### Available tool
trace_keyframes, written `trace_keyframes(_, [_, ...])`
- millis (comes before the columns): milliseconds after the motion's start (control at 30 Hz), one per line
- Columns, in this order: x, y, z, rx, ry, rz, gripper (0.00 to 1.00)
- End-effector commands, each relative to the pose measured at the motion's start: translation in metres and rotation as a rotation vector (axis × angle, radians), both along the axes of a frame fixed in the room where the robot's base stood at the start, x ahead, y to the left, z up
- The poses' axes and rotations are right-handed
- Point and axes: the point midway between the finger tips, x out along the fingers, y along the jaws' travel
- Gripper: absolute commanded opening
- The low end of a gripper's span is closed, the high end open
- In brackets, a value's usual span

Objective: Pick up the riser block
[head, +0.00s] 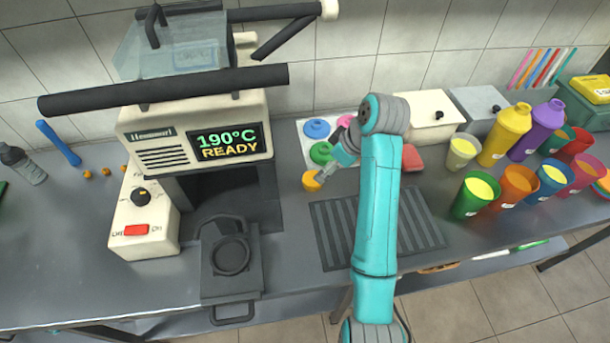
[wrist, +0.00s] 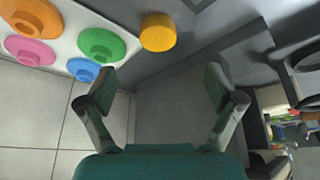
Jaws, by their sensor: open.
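The riser block appears to be the short yellow-orange round block (head: 311,182) on the grey counter, just in front of the lid mat. In the wrist view the block (wrist: 158,33) lies at the top middle, beyond the fingertips and roughly centred between them. My gripper (wrist: 158,82) is open, with its two fingers wide apart and nothing between them.
A white mat (wrist: 62,38) holds several coloured knobbed lids left of the block. The cream press (head: 200,130) stands left, a dark ribbed mat (head: 330,235) lies in front, and filled cups (head: 480,192) stand right. Counter between press and ribbed mat is clear.

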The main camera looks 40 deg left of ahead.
Motion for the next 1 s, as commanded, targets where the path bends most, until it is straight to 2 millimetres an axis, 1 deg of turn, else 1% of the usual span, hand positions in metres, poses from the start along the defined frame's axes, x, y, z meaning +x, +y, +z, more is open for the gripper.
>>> trace_keyframes(67, [-0.001, 0.002, 0.004, -0.025, 0.009, 0.007, 0.92])
trace_keyframes(133, [-0.002, 0.004, 0.002, -0.035, 0.014, 0.009, 0.92])
trace_keyframes(400, [-0.003, 0.019, -0.034, -0.037, 0.014, 0.01, 0.92])
trace_keyframes(667, [-0.002, 0.025, -0.05, -0.036, 0.014, 0.009, 0.92])
trace_keyframes(900, [0.003, 0.039, -0.079, -0.036, 0.016, 0.01, 0.92])
trace_keyframes(1000, [0.003, 0.043, -0.088, -0.035, 0.015, 0.01, 0.92])
